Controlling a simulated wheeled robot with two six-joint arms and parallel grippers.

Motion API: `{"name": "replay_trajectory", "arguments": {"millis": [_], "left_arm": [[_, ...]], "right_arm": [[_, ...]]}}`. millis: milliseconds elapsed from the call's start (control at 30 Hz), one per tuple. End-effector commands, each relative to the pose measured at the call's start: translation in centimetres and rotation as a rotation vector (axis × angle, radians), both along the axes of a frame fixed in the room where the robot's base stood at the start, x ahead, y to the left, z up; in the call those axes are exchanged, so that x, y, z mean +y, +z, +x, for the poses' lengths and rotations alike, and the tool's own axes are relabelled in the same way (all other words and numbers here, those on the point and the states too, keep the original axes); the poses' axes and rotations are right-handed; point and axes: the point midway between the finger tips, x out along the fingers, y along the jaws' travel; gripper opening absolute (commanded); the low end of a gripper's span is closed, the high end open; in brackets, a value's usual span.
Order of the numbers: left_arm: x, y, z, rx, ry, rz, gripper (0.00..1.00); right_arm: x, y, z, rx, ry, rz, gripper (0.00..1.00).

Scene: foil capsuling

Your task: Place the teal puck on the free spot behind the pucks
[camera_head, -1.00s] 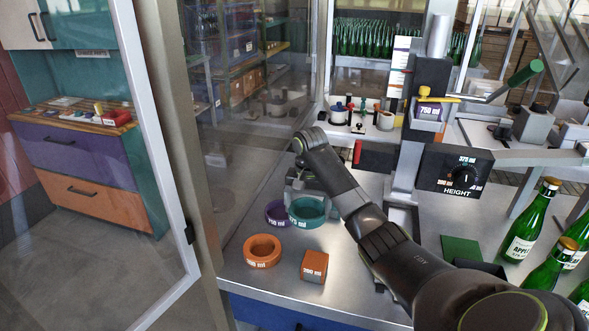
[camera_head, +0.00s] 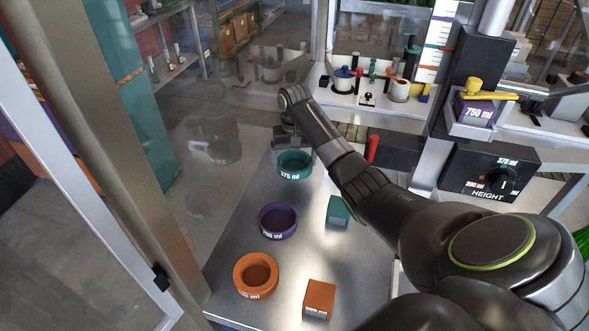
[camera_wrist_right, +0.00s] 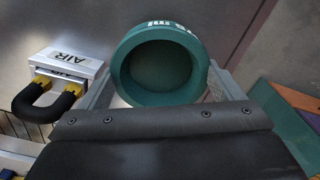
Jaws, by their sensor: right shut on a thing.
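The teal puck (camera_head: 294,166), a ring-shaped cup marked 375 ml, is at the back of the row of pucks in the head view. My left gripper is not in view.
A teal block (camera_head: 338,211) and an orange block (camera_head: 319,299) stand right of the pucks on the metal table (camera_head: 235,245). A glass panel borders the left. The height dial box (camera_head: 489,176) is at right. An AIR unit (camera_wrist_right: 68,66) is beside my gripper.

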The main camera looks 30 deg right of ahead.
Motion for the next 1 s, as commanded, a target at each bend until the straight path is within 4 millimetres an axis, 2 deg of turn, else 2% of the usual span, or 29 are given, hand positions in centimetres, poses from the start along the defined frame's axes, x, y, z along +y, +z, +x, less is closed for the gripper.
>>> {"name": "replay_trajectory", "arguments": {"millis": [167, 400, 833, 867, 933, 1000], "left_arm": [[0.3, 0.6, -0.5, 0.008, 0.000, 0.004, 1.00], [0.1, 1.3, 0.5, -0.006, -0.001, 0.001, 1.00], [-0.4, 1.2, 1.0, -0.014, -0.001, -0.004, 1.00], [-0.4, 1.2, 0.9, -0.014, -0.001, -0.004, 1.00], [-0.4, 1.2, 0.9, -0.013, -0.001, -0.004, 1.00], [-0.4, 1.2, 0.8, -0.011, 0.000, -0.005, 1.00]], "right_arm": [[0.0, -1.8, 0.0, 0.001, 0.000, 0.000, 0.62], [0.0, -4.9, 0.0, 0.002, -0.001, 0.001, 0.62], [0.0, -5.7, 0.0, -0.001, 0.000, 0.000, 0.62], [0.0, -5.7, 0.0, -0.002, 0.000, -0.001, 0.91], [0.0, -5.7, 0.0, -0.001, 0.000, 0.000, 1.00], [0.0, -5.7, 0.0, -0.001, 0.000, 0.000, 1.00]]}}
